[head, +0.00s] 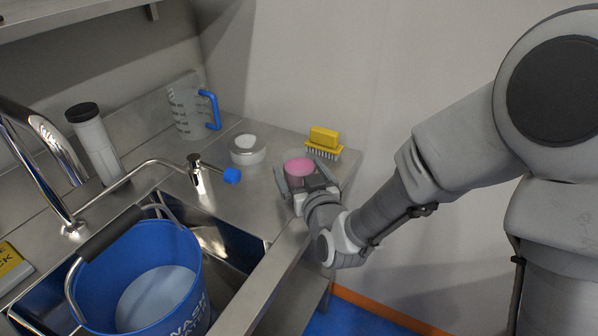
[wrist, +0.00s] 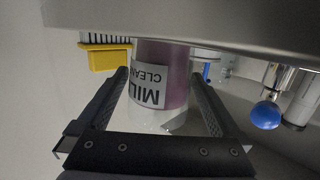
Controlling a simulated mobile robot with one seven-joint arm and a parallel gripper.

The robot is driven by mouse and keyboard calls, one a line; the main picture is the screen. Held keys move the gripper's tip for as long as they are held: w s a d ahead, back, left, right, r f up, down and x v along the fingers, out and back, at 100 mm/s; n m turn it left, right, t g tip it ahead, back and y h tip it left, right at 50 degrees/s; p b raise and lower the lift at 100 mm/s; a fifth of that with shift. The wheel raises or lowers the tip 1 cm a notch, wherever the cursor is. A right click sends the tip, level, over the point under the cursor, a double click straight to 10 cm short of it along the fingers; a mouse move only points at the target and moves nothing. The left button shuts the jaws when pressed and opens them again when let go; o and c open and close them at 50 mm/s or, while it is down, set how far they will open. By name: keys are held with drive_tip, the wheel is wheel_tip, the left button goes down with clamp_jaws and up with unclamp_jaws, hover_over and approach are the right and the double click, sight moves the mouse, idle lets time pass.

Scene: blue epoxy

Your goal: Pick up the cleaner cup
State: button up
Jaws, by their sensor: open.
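The cleaner cup (head: 299,168) holds pink liquid and stands upright on the steel counter near its right end. In the wrist view the cup (wrist: 160,80) shows a white label with the letters "MIL" and "CLEAN", seen upside down. My gripper (head: 308,184) is at the cup from the front, with a finger on each side of it. In the wrist view my gripper (wrist: 165,95) is open, with the cup between its two dark fingers. Narrow gaps seem to show beside the cup; contact is hard to tell.
A yellow brush (head: 323,141) stands just behind the cup. A round white-topped container (head: 247,150), a measuring jug (head: 188,108) with a blue handle and a tap with a blue knob (head: 232,175) are to the left. A blue bucket (head: 190,262) sits in the sink.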

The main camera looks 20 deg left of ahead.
drive_tip(key=shift+c, duration=0.2)
drive_tip(key=c, duration=1.4)
drive_tip(key=shift+r, duration=0.1)
